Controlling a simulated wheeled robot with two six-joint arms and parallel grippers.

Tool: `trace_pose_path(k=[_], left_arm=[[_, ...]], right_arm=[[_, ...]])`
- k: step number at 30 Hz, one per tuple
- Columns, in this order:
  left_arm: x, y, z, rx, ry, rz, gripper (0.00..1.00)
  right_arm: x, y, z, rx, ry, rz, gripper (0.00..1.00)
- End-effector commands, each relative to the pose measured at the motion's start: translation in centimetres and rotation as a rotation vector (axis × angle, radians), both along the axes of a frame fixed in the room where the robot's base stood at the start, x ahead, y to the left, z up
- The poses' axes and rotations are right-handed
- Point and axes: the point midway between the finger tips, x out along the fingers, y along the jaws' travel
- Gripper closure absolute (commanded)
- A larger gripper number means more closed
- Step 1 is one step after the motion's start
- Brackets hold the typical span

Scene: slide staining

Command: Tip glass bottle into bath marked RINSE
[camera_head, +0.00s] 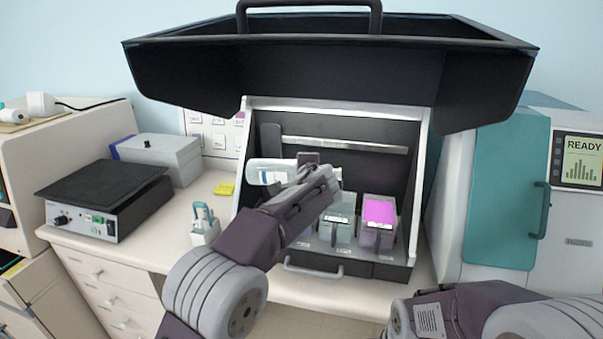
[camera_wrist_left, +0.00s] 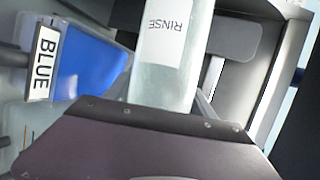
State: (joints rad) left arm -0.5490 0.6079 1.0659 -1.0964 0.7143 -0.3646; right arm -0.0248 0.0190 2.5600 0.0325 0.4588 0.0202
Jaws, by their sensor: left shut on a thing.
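The glass bottle (camera_head: 266,172) is clear with a white label and lies about level above the row of baths in the black station. My left gripper (camera_head: 312,165) is shut on it. In the left wrist view the bottle (camera_wrist_left: 170,75) has a label reading RINSE, upside down. A bath with clear grey contents (camera_head: 338,225) stands below, its marking too small to read. Beside it is a magenta bath (camera_head: 380,212). The bath marked BLUE (camera_wrist_left: 85,65) shows in the left wrist view, but my arm hides it in the head view. My right gripper is out of view.
A raised black hood (camera_head: 330,75) hangs over the station. A teal-doored machine (camera_head: 505,190) stands on the right. A black-topped device (camera_head: 105,195), a grey box (camera_head: 160,158) and a small white holder (camera_head: 204,228) stand on the left bench.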

Motion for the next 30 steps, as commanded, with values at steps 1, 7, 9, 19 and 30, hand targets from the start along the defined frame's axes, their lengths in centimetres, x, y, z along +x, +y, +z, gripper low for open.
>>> trace_pose_path(k=[1,7,9,19,30], left_arm=[[0.0,0.0,-0.1,0.003,-0.005,-0.001,1.00],[0.0,0.0,-0.6,0.017,-0.008,-0.001,1.00],[0.0,0.0,-0.8,0.022,-0.009,0.000,1.00],[0.0,0.0,-1.5,0.045,-0.015,0.000,1.00],[0.0,0.0,-2.4,0.070,-0.023,-0.001,1.00]], right_arm=[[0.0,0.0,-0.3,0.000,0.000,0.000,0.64],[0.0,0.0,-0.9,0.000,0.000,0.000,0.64],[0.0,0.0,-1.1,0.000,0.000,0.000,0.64],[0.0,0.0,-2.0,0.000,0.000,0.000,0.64],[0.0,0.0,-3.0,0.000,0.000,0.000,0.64]])
